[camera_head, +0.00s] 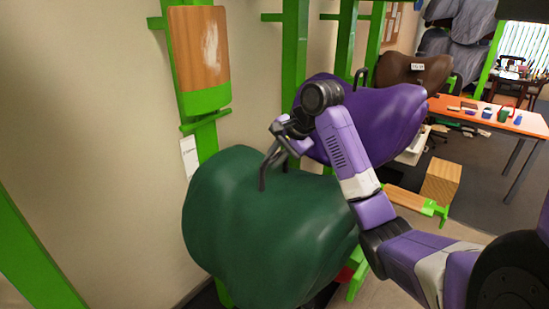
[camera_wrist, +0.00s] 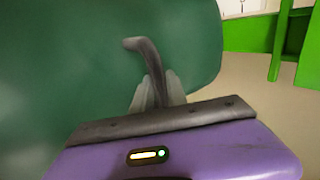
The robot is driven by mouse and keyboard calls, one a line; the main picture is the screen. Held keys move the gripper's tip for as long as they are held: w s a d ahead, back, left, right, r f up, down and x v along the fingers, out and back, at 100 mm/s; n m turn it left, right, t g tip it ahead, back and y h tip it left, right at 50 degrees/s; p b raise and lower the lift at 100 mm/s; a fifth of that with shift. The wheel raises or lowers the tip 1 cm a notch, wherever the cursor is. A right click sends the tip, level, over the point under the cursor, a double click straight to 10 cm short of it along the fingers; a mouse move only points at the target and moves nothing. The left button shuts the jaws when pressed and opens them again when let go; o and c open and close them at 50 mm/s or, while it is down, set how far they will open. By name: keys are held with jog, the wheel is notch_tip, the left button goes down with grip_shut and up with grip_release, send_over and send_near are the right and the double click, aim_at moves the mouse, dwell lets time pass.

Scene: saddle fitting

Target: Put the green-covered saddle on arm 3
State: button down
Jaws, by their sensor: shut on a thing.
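The green-covered saddle (camera_head: 255,225) fills the lower middle of the head view, close to the green rack post. It also fills most of the wrist view (camera_wrist: 80,60). A dark curved handle (camera_wrist: 141,48) stands up from its top. My gripper (camera_head: 272,160) is shut on this handle, its pale fingers (camera_wrist: 157,92) pressed to either side of it. What lies under the green saddle is mostly hidden by its cover. I cannot read any arm number, so I cannot tell which one is arm 3.
A purple-covered saddle (camera_head: 385,115) sits just behind my gripper. A brown saddle (camera_head: 420,72) is farther back. A folded wooden pad (camera_head: 198,50) is on the near post, above a white label (camera_head: 188,157). A bare wooden arm (camera_head: 405,197) and an orange table (camera_head: 490,117) are to the right.

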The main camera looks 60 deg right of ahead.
jog(key=c, duration=1.3)
grip_release()
jog(key=shift+r, duration=0.1)
jog(key=shift+o, duration=0.2)
jog(key=shift+f, duration=0.2)
jog(key=v, duration=0.7)
jog(key=shift+w+d, duration=0.1)
jog(key=shift+s+r, duration=0.4)
jog(key=shift+r, duration=0.1)
